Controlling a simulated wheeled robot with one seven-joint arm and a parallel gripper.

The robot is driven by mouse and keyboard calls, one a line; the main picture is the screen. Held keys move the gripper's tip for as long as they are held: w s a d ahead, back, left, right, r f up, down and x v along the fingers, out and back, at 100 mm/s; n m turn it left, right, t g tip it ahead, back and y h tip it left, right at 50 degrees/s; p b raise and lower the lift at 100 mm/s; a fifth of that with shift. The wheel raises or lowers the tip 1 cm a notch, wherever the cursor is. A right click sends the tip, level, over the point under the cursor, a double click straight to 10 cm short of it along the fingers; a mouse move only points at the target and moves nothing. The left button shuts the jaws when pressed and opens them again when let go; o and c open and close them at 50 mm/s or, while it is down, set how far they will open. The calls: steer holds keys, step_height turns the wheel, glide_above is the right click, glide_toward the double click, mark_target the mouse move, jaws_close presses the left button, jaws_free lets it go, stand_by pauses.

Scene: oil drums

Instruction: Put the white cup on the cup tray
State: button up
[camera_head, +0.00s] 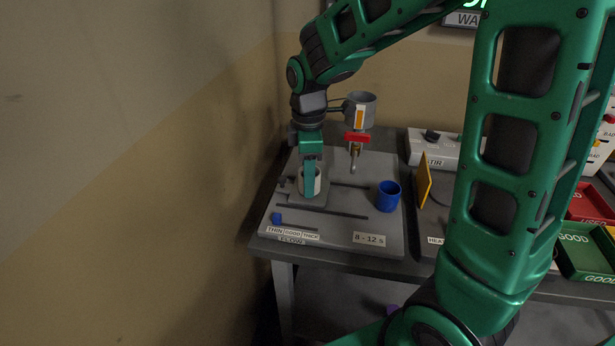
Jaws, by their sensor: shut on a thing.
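The white cup (317,185) is at the left part of the grey bench board, upright as far as I can see. My gripper (311,178) comes down from above and is shut on the cup; its green finger hides part of the cup. A small raised grey plate, which looks like the cup tray (308,201), lies directly under the cup. I cannot tell whether the cup's base touches it or hangs slightly above it.
A blue cup (388,196) stands to the right on the board. A grey funnel cup with a red valve (357,137) stands behind. A yellow panel (424,180), a red tray (588,204) and a green tray (585,250) are further right. A wall is close on the left.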

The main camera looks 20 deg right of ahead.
steer(key=shift+f, duration=0.1)
steer(key=o, duration=1.1)
steer(key=r, duration=1)
steer(key=shift+s+a+r, duration=0.1)
steer(key=shift+s+r, duration=0.1)
steer(key=shift+r, duration=0.15)
steer(key=s+d+f+m, duration=0.2)
steer(key=s+d+m, duration=0.4)
steer(key=s+m, duration=0.1)
steer(key=s+d+f+m, duration=0.1)
steer(key=s+d+m, duration=0.5)
steer(key=s, duration=0.3)
steer(key=s+d+f+m, duration=0.2)
steer(key=s+d+m, duration=0.4)
steer(key=s+m, duration=0.1)
steer(key=shift+s+f+m, duration=0.35)
steer(key=shift+s+m, duration=0.05)
steer(key=shift+s, duration=0.15)
